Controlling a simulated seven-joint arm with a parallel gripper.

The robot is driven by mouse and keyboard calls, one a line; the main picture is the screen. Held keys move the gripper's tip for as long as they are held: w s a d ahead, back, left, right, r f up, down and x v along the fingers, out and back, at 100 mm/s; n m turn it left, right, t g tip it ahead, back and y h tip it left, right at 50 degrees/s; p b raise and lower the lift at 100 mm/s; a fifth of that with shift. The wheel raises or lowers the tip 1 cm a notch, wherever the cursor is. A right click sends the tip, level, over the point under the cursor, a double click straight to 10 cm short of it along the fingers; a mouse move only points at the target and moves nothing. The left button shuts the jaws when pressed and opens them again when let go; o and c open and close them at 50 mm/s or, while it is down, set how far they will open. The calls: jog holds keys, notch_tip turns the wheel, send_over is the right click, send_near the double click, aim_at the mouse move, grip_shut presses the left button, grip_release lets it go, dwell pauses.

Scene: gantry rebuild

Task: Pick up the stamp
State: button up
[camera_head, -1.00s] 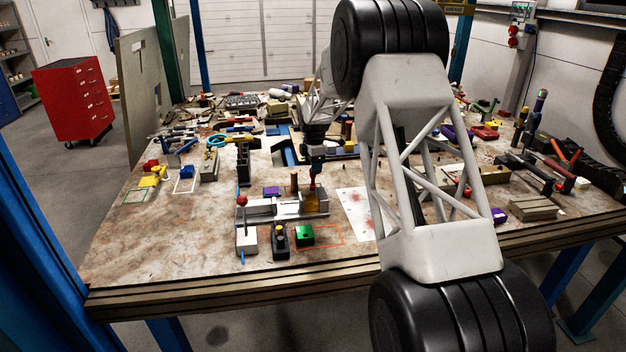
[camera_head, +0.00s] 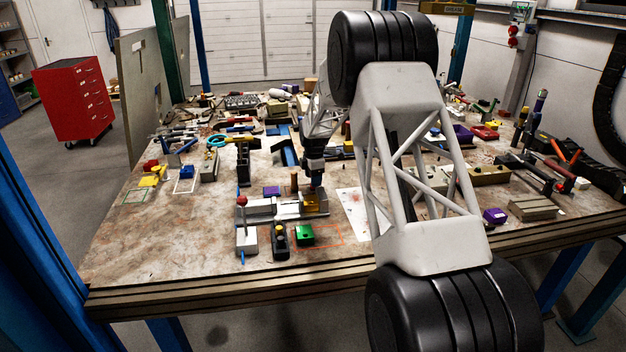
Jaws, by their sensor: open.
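My gripper (camera_head: 316,187) points down over the brass-yellow block (camera_head: 316,203) at the right end of a grey metal fixture (camera_head: 272,208). It is open. The fingertips are small and dark here, and I cannot tell whether they touch anything. I cannot make out the stamp for certain. A small red upright piece that showed just under the gripper earlier is now hidden by the gripper. A white sheet with red marks (camera_head: 357,208) lies right of the fixture, partly behind my arm.
A brown upright cylinder (camera_head: 294,183) and a purple block (camera_head: 271,191) stand behind the fixture. In front are a red-knobbed white block (camera_head: 247,240), a black device with a yellow top (camera_head: 280,241) and a green block (camera_head: 305,235). Bare tabletop lies at left front.

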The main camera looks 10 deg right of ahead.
dwell(0.4)
grip_shut()
jog(key=shift+r, duration=0.15)
jog(key=shift+r, duration=4.85)
